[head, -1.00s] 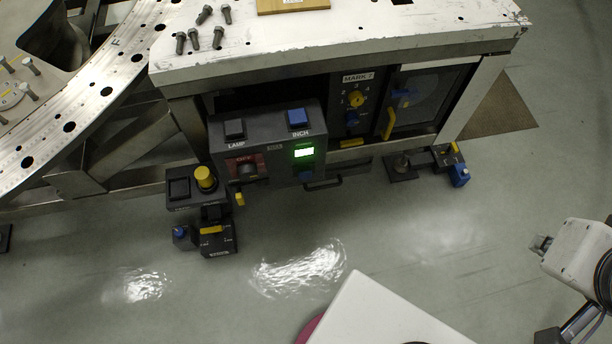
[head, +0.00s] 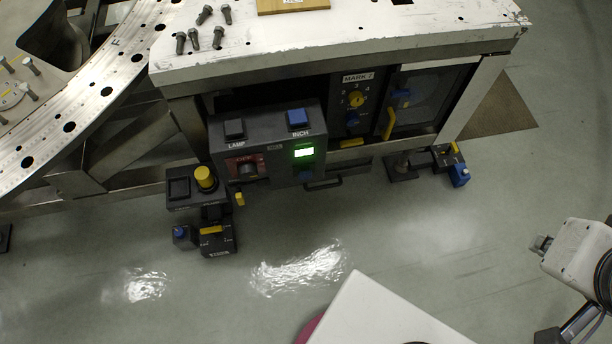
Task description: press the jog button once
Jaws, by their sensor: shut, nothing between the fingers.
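The control box (head: 267,132) under the table edge carries a blue square button (head: 298,117) labelled INCH and a dark button (head: 234,128) labelled LAMP. No label that I can read says JOG. Below the INCH button a small display (head: 304,152) glows green. Left of it is a red plate (head: 236,166) with a dark knob (head: 248,170). My gripper (head: 540,245) is at the far right over the floor. It is shut and empty, well apart from the control box.
A panel (head: 357,100) marked MARK, with a yellow knob, and a yellow-handled door (head: 430,95) are right of the box. A pedestal with a yellow button (head: 205,177) stands left. The floor between gripper and box is clear.

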